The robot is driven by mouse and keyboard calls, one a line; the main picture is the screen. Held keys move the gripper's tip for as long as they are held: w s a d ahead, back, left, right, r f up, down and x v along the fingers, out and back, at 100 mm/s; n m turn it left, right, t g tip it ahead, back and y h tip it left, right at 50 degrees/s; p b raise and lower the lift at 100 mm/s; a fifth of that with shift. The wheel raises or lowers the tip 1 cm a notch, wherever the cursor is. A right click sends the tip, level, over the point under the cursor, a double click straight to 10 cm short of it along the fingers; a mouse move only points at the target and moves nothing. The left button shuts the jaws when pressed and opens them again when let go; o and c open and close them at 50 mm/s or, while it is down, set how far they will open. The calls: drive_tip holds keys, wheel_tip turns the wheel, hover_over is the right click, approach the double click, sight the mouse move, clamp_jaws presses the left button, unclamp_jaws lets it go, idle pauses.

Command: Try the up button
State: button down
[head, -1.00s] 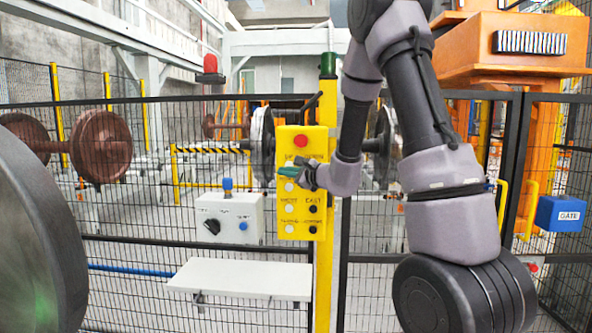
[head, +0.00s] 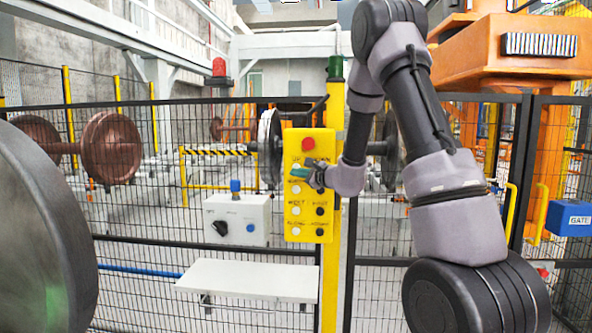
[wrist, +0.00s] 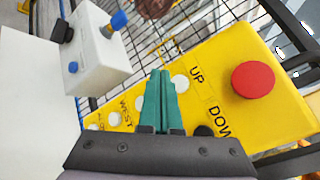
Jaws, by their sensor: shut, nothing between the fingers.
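The yellow control panel (head: 324,222) hangs on a yellow post at the fence. It has a red mushroom button (wrist: 255,80) and rows of white and black buttons. The white up button (wrist: 180,83) sits beside the "UP" label in the wrist view, with a black button (wrist: 203,131) by the "DOWN" label. My gripper (wrist: 160,74) has its teal fingers shut and empty. The tips are in front of the panel, just left of the up button in the wrist view. In the head view, my gripper (head: 300,172) partly covers the upper button rows. I cannot tell whether it touches.
A white box (head: 237,220) with a black knob and blue buttons is left of the panel. A white shelf (head: 248,280) is below. Black mesh fence runs behind, with wheelsets (head: 112,146) beyond. A blue gate box (head: 570,217) is at right.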

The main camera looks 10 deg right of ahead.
drive_tip(key=shift+w+d, duration=0.25)
drive_tip(key=shift+w, duration=0.5)
drive_tip(key=shift+w+d, duration=0.25)
drive_tip(key=shift+w, duration=0.45)
idle(1.0)
drive_tip(key=shift+w+d, duration=0.1)
drive_tip(key=shift+w, duration=0.3)
drive_tip(key=shift+w+d, duration=0.15)
drive_tip(key=shift+w, duration=0.25)
idle(0.5)
drive_tip(key=shift+s, duration=0.1)
idle(1.1)
drive_tip(key=shift+s+a, duration=0.25)
drive_tip(key=shift+s, duration=0.45)
drive_tip(key=shift+s+a, duration=0.25)
drive_tip(key=shift+s, duration=0.55)
drive_tip(key=shift+s+a, duration=0.3)
drive_tip(key=shift+s, duration=0.5)
drive_tip(key=shift+s+a, duration=0.25)
drive_tip(key=shift+s, duration=0.55)
